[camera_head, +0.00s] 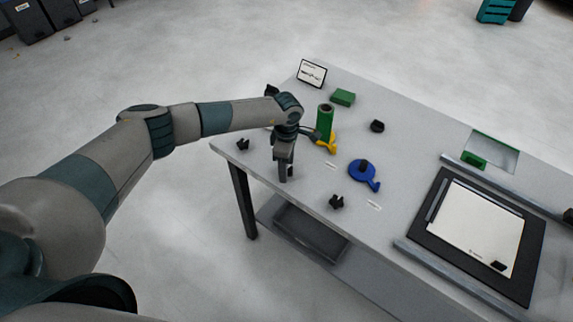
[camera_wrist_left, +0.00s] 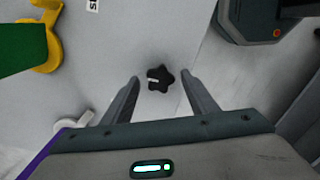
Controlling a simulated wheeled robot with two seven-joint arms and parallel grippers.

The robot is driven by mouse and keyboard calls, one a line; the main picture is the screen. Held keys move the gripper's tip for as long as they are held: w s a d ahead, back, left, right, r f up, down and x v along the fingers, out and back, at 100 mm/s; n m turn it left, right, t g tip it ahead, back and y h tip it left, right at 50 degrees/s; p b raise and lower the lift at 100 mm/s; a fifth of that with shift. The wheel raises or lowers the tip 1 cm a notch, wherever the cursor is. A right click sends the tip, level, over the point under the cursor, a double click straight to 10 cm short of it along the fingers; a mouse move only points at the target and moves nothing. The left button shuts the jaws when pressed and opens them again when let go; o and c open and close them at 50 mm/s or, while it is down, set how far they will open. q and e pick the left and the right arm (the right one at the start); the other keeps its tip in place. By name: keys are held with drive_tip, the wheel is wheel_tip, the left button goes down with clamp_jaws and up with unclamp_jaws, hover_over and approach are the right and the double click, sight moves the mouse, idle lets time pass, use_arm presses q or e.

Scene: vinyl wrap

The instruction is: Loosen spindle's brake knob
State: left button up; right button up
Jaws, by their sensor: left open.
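A black star-shaped knob (camera_wrist_left: 160,78) with a white mark lies between the fingertips of my left gripper (camera_wrist_left: 162,76) in the left wrist view, with a gap on each side. In the head view my left gripper (camera_head: 285,174) points down over the table's near-left part and hides what is right under it. A green upright cylinder (camera_head: 325,120) stands on a yellow piece (camera_head: 328,144) just behind and right of it. Black knobs (camera_head: 243,145) (camera_head: 336,201) lie to either side. I cannot tell which thing is the spindle. The right gripper is out of view.
A blue piece with a black knob (camera_head: 369,178) lies right of the gripper. A black knob (camera_head: 377,126), a green block (camera_head: 343,97) and a small sign (camera_head: 311,74) sit farther back. A dark framed panel (camera_head: 430,208) fills the right. The table's left edge is close.

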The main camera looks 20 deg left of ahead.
use_arm(q)
drive_tip(key=c, duration=1.1)
drive_tip(key=shift+o, duration=0.2)
